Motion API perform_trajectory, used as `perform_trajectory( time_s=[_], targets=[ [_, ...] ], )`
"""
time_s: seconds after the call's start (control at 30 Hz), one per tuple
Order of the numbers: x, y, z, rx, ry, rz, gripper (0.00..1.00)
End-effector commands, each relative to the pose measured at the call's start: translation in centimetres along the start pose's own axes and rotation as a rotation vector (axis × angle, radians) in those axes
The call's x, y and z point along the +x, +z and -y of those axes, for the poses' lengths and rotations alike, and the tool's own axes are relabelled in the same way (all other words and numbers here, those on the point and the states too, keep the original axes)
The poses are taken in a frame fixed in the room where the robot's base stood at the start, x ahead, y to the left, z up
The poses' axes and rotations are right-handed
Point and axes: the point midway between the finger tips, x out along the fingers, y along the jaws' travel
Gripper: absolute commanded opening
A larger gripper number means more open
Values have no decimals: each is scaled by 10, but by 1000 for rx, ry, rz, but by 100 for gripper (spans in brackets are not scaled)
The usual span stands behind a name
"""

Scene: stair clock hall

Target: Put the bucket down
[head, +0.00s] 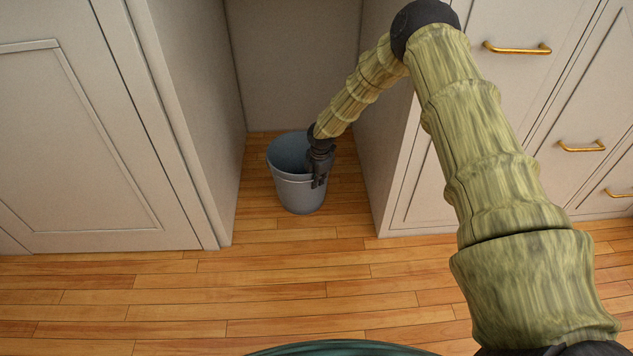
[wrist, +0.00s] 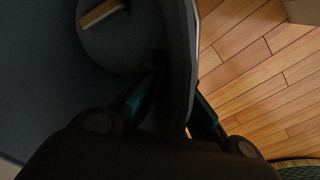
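The blue-grey bucket (head: 296,192) is upright in the open recess between the cabinets, over the wood floor. I cannot tell for sure whether its base touches the floor. My gripper (head: 318,178) is at the bucket's right-hand rim, with the fingers pointing down. In the wrist view the bucket wall (wrist: 179,45) runs between my two fingers (wrist: 178,90), one inside the bucket and one outside. The fingers look closed on the wall; the contact on the inner side is dark. A small tan and white object (wrist: 102,13) lies inside the bucket.
A cabinet side panel (head: 190,90) stands left of the bucket, and a drawer cabinet (head: 425,190) with brass handles stands close on the right. The recess's back panel (head: 293,60) is behind. The wood floor (head: 270,290) in front is clear.

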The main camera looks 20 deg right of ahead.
Motion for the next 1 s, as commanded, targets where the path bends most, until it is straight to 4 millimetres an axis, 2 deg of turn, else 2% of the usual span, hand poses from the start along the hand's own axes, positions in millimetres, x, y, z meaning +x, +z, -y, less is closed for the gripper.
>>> perform_trajectory(
  time_s=[0.13,0.2,0.27,0.67,0.77,1.0],
  targets=[
    [2,0,0,0,1,0,0],
    [2,0,1,0,-1,0,16],
    [2,0,1,0,-1,0,27],
    [-3,0,0,0,0,0,27],
    [-14,0,-1,0,1,0,27],
    [-56,0,-1,0,1,0,27]
  ],
)
